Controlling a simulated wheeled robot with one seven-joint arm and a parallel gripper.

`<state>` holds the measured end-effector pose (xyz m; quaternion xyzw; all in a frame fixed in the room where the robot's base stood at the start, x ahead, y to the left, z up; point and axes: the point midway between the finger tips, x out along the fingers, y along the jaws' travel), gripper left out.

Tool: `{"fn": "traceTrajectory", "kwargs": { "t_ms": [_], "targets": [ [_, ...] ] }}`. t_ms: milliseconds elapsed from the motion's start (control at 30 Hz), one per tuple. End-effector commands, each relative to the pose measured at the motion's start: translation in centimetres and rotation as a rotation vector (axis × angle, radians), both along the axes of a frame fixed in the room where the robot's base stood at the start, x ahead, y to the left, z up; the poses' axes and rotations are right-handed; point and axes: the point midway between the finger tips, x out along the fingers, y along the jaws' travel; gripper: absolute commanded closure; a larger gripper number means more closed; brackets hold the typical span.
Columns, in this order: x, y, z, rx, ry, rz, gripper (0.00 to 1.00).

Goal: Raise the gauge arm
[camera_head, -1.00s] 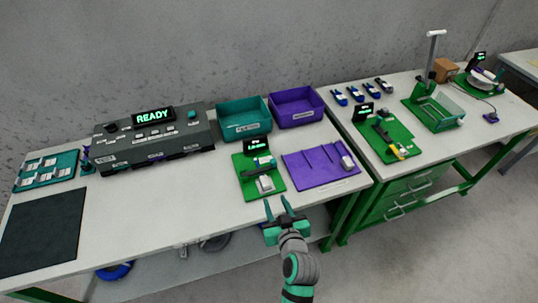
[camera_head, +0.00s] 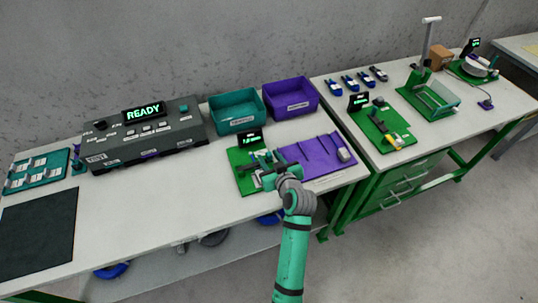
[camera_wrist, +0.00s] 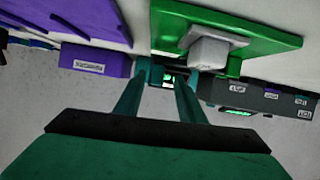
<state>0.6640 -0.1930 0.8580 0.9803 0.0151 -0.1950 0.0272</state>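The green gauge board (camera_head: 235,160) lies on the left bench with a small lit display (camera_head: 250,140) at its back. Its arm is largely hidden behind my gripper in the head view, so I cannot tell its angle. My gripper (camera_head: 267,165) is over this board, with its fingers pointing at the middle of it. In the wrist view the two fingers (camera_wrist: 158,88) stand apart with a gap and nothing clearly between them. A pale grey block (camera_wrist: 208,52) on the green board (camera_wrist: 275,25) shows just right of the fingers. I cannot tell whether the fingers touch anything.
A purple board (camera_head: 318,160) with a grey piece lies right of the gauge board. Teal (camera_head: 237,115) and purple (camera_head: 290,103) bins stand behind. A dark console (camera_head: 150,140) reads READY. Another green fixture (camera_head: 377,137) is on the right bench.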

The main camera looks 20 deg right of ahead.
Motion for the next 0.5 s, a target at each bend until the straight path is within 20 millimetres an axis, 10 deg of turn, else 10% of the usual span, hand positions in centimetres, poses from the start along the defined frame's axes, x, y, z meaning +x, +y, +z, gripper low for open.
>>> {"fn": "traceTrajectory", "kwargs": {
  "t_ms": [500],
  "targets": [
    [2.0, -0.6, -0.9, 0.0, 0.0, -0.01, 0.64]
  ]
}}
